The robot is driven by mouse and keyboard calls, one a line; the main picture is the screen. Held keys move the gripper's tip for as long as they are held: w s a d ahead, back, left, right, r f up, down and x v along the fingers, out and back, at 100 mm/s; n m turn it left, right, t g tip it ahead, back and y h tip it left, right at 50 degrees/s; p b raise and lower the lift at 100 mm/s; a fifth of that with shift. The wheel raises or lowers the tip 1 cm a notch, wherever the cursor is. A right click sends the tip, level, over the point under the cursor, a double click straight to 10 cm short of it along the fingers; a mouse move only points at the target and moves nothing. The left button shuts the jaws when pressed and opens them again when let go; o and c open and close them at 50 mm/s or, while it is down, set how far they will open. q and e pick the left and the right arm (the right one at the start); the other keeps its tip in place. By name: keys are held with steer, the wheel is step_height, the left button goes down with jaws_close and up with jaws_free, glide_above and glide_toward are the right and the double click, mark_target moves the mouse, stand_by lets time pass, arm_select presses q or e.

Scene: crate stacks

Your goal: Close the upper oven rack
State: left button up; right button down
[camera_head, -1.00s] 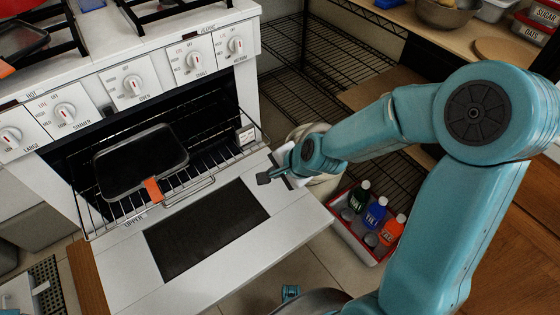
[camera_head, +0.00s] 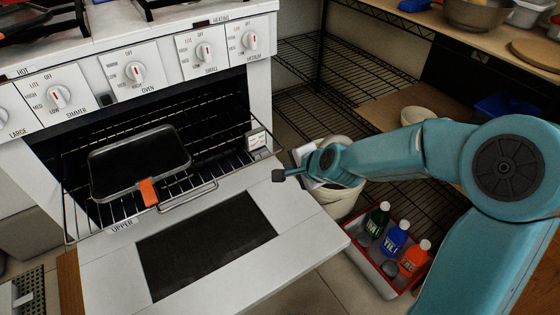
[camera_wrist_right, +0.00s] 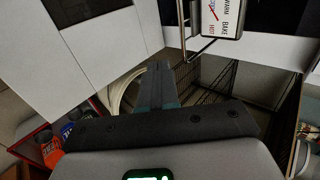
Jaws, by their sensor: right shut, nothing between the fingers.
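The upper oven rack (camera_head: 180,198) is pulled out of the white oven over its lowered door (camera_head: 300,250). A label reading "UPPER" is at its front left. A dark baking tray (camera_head: 115,178) with an orange clip sits on the rack. My right gripper (camera_head: 279,175) is shut and empty, just right of the rack's front right corner and above the right side of the door. My left gripper is not in view.
A red-rimmed tray (camera_head: 372,272) with several bottles stands on the floor to the right of the door. A white bucket (camera_head: 345,202) is behind my right gripper. A wire shelf (camera_head: 300,75) is at the back right. Knobs line the oven front above the opening.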

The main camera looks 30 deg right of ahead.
steer(key=w+f+p, duration=0.1)
steer(key=w, duration=0.4)
steer(key=shift+w+f+p, duration=0.3)
steer(key=shift+w+f, duration=0.05)
steer(key=shift+w, duration=0.05)
steer(key=shift+w+a, duration=0.1)
